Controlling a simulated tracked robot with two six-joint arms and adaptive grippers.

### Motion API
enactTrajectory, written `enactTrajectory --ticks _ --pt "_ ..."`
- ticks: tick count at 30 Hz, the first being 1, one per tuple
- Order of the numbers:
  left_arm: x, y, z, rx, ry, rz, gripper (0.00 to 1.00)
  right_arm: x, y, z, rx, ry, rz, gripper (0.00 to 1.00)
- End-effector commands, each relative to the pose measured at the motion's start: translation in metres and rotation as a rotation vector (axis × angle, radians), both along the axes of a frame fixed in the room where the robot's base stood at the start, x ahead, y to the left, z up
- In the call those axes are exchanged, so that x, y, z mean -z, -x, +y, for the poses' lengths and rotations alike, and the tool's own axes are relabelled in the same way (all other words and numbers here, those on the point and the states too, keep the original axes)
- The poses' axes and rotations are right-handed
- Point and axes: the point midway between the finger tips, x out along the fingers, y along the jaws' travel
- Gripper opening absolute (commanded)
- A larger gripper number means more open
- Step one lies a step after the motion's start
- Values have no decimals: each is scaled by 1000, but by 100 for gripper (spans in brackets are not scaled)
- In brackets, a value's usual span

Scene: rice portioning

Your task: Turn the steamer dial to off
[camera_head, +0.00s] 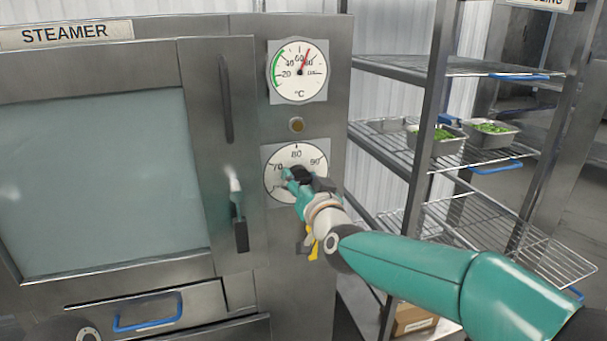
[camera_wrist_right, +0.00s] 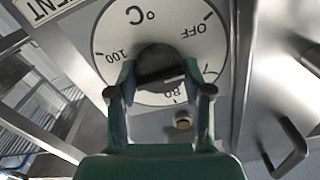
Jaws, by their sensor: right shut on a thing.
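The steamer (camera_head: 300,235) stands at the left, with a glass door and a control panel on its right side. Its round white dial (camera_head: 272,184) shows 70, 80 and 90 around a dark knob. My right gripper (camera_head: 296,177) reaches it from the lower right and is shut on the knob. In the right wrist view, the knob (camera_wrist_right: 156,60) sits between the two fingers of my gripper (camera_wrist_right: 158,85). The dial face (camera_wrist_right: 112,38) there shows OFF at upper right and 100 at left. The pointer's setting is hard to read. My left gripper is out of view.
A temperature gauge (camera_head: 288,88) above the dial has its red needle near 60 to 80. A small amber lamp (camera_head: 296,125) lies between them. A door handle (camera_head: 239,225) is left of the dial. A wire rack (camera_head: 440,150) with metal pans of green food stands at the right.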

Motion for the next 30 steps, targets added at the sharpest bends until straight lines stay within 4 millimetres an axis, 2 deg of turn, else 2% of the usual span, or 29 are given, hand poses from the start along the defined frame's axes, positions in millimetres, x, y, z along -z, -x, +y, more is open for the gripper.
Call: enactTrajectory --ticks 1,15,30 --pt "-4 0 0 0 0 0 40 8 1 2 -6 48 8 15" --pt "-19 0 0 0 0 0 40 10 0 1 -7 391 -103 15" --pt "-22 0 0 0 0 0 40 11 0 0 -5 489 -136 15"
